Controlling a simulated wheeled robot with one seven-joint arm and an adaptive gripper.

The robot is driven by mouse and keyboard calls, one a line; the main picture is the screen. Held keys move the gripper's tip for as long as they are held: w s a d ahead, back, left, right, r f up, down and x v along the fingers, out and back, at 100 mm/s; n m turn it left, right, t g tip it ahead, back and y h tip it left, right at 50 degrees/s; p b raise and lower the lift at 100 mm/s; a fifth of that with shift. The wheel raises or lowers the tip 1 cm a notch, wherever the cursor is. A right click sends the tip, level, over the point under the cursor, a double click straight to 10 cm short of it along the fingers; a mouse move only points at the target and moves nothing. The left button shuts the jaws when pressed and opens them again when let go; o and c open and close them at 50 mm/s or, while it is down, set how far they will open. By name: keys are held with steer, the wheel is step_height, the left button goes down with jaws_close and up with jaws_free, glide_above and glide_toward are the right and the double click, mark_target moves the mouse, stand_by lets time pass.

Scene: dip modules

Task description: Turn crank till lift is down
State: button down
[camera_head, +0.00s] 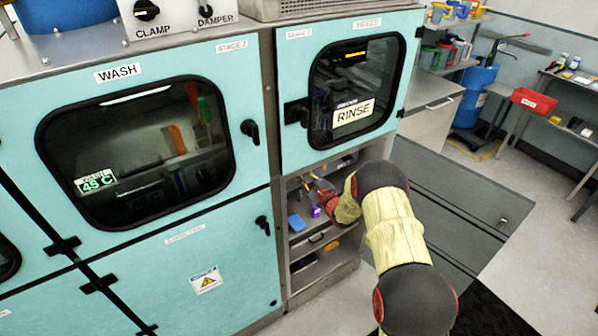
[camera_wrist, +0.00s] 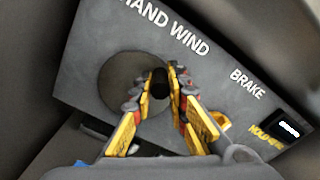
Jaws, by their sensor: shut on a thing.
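In the wrist view a grey panel (camera_wrist: 82,60) lettered "HAND WIND" and "BRAKE" carries a dark round crank disc (camera_wrist: 116,72). A black crank knob (camera_wrist: 160,84) stands at the disc's right side. My gripper (camera_wrist: 161,90) has its yellow-padded fingers closed on either side of this knob. In the head view my gripper (camera_head: 318,192) reaches into the open bay below the rinse door; the crank is too small or hidden to tell there.
In the wrist view a yellow part (camera_wrist: 220,121) and a small lit display (camera_wrist: 289,129) lie under "BRAKE". In the head view the bay holds a blue item (camera_head: 296,223) and a purple item (camera_head: 316,211). The wash door (camera_head: 140,150) is shut.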

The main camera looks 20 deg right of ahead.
steer(key=shift+d+f+m, duration=0.1)
steer(key=shift+d+m, duration=0.1)
steer(key=shift+m, duration=0.3)
steer(key=c, duration=1.7)
jaws_free()
steer(key=v, duration=1.2)
